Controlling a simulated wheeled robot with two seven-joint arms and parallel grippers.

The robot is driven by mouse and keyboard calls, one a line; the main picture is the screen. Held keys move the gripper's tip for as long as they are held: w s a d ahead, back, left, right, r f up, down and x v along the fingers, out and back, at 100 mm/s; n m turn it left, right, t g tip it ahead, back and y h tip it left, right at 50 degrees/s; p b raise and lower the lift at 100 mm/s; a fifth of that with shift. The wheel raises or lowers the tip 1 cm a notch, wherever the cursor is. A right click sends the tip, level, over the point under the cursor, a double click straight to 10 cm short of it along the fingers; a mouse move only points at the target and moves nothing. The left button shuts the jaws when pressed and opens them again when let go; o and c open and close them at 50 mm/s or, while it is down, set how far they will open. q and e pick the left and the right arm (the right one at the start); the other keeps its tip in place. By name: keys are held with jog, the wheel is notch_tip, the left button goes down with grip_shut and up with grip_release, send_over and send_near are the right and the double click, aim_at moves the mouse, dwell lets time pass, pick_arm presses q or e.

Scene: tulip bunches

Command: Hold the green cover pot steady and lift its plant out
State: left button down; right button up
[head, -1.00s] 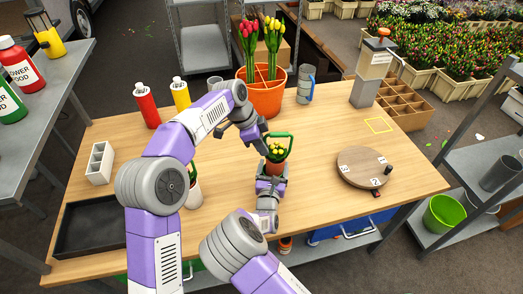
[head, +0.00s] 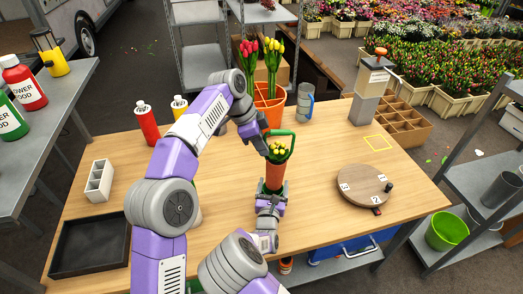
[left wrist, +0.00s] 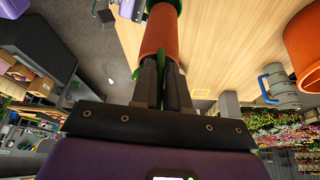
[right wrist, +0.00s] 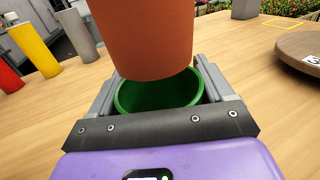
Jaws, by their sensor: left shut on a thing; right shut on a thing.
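The cover pot is mostly hidden in the head view.
A large orange pot of tulips (head: 270,105) and a grey-blue mug (head: 305,101) stand behind. A round wooden turntable (head: 362,185) lies to the right, a black tray (head: 90,245) and a white divided box (head: 99,180) to the left.

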dwell(0.3)
jog(key=o, duration=1)
jog(key=shift+s, duration=0.1)
jog(key=s, duration=0.7)
jog(key=shift+s+a, duration=0.2)
jog(key=shift+a, duration=0.1)
